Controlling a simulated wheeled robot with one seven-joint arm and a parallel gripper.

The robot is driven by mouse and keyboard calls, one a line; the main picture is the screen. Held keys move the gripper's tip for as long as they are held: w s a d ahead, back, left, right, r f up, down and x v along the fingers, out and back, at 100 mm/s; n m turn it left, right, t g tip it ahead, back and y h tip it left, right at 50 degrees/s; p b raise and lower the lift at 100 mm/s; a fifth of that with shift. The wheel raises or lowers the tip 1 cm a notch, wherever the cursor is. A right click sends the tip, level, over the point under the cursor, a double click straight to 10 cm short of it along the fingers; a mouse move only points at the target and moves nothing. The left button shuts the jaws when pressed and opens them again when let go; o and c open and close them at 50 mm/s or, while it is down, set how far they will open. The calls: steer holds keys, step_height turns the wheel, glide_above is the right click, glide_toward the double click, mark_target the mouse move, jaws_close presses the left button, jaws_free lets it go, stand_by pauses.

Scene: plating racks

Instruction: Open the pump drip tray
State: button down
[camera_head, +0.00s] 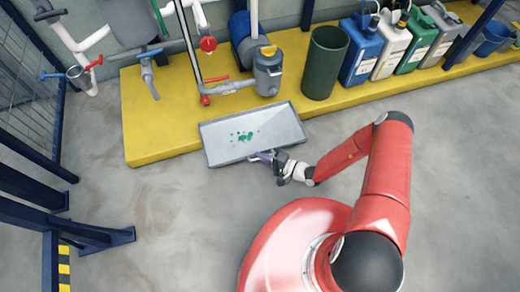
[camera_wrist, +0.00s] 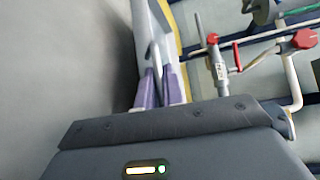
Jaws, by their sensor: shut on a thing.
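The pump drip tray (camera_head: 285,125) is a shallow grey rectangular tray. In the head view it sticks out from the front of the yellow plinth, with green and dark stains on its floor. My gripper (camera_head: 262,156) is at the middle of the tray's front edge. In the wrist view its purple fingers (camera_wrist: 160,90) are shut on the tray's front handle or rim, a thin grey strip (camera_wrist: 152,50). The exact contact is partly hidden by the fingers.
The yellow plinth (camera_head: 160,135) carries a grey pump (camera_head: 267,72), a dark green bin (camera_head: 325,62) and several jerrycans, one blue (camera_head: 361,55). Blue metal posts (camera_head: 90,232) stand at the left. The grey floor in front of the tray is clear apart from my arm and base.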

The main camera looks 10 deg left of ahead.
steer(key=c, duration=1.5)
jaws_free()
steer(key=shift+c, duration=0.2)
steer(key=shift+d, duration=0.1)
steer(key=v, duration=0.7)
steer(key=shift+d, duration=0.35)
